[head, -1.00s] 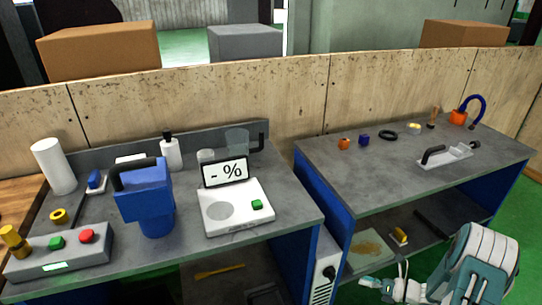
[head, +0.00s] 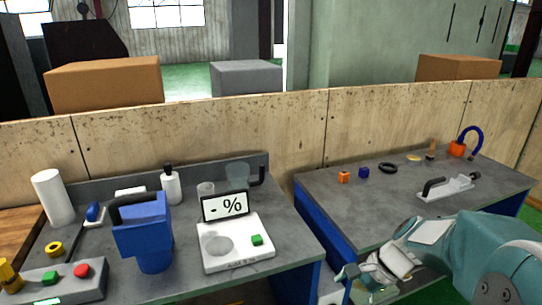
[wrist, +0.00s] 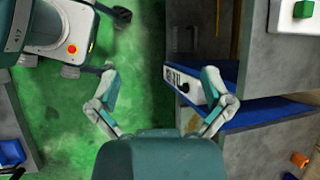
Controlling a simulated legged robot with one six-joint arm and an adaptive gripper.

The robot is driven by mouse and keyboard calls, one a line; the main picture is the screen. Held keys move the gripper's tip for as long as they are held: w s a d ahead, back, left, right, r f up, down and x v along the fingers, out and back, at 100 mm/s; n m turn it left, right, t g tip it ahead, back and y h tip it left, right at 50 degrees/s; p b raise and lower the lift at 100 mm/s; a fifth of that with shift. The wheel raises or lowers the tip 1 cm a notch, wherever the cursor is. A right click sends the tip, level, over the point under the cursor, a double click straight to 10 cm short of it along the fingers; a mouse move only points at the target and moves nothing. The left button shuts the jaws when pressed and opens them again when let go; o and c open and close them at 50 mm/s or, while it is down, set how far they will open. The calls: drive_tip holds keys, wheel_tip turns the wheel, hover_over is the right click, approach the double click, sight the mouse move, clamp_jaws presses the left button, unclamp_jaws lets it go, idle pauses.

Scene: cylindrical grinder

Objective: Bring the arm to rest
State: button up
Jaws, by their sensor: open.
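My arm (head: 485,250) shows at the lower right of the head view, in front of the right-hand workbench. My gripper (head: 362,282) is at its end, low in front of the gap between the two benches. In the wrist view my gripper (wrist: 160,105) has its two fingers spread wide apart, with nothing between them. Green floor lies behind the fingers. The right finger overlaps the blue bench side in the picture; I cannot tell whether it touches.
The left bench (head: 190,278) holds a blue device (head: 145,235), a scale with a "- %" display (head: 236,245) and a button box (head: 60,282). The right bench (head: 330,195) holds small parts and a handled grey tool (head: 448,188). Wooden panels (head: 210,135) stand behind.

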drive_tip(key=s+a+r+n+t+h, duration=0.1)
drive_tip(key=s+r+n+t+h, duration=0.4)
drive_tip(key=s+r+n, duration=0.5)
drive_tip(key=s+n+h, duration=0.1)
drive_tip(key=s+n, duration=0.2)
drive_tip(key=shift+s+h, duration=0.3)
drive_tip(key=shift+s, duration=0.1)
